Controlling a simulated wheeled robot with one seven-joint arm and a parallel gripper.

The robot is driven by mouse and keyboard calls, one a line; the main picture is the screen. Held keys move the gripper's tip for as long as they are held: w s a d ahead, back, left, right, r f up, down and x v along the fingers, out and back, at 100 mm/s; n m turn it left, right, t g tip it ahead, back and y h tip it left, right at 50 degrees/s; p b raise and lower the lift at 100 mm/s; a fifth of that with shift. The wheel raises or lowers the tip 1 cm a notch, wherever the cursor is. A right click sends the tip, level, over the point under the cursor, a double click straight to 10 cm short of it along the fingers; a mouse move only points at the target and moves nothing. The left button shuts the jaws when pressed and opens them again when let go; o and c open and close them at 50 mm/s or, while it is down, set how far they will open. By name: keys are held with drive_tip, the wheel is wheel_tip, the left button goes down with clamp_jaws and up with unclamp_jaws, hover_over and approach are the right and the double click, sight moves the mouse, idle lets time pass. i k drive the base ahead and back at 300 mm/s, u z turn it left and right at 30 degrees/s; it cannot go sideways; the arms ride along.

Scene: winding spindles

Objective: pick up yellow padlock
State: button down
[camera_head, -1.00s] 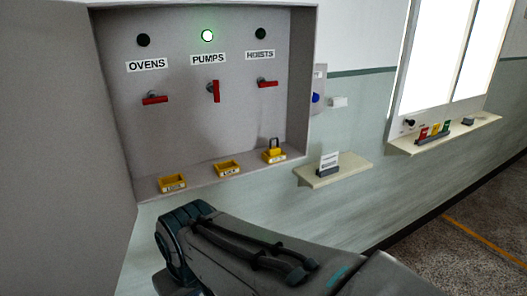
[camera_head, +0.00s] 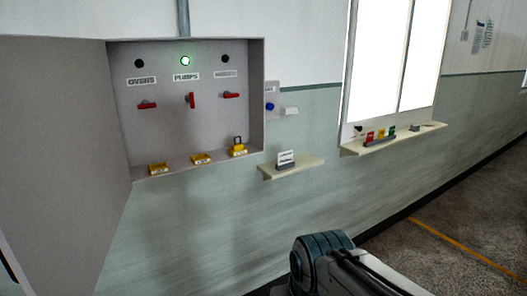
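The yellow padlock (camera_head: 238,146) with a dark shackle stands upright in the right-hand small yellow tray (camera_head: 238,154) on the bottom ledge of the grey wall cabinet, below the right lever. My arm shows at the bottom of the view, well below and to the right of the padlock. My gripper's fingers are not in view.
The cabinet (camera_head: 187,98) has three red-handled levers and a lit green lamp (camera_head: 185,61). Two more yellow trays (camera_head: 158,169) (camera_head: 202,159) look empty. Its open door (camera_head: 65,150) fills the left. A shelf with a card (camera_head: 285,158) and a windowsill (camera_head: 393,139) with coloured items lie right.

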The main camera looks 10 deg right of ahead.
sight(236, 147)
drive_tip(key=z, duration=0.15)
drive_tip(key=i, duration=1.25)
drive_tip(key=z, duration=1.95)
drive_tip(key=i, duration=1)
drive_tip(key=u, duration=2.1)
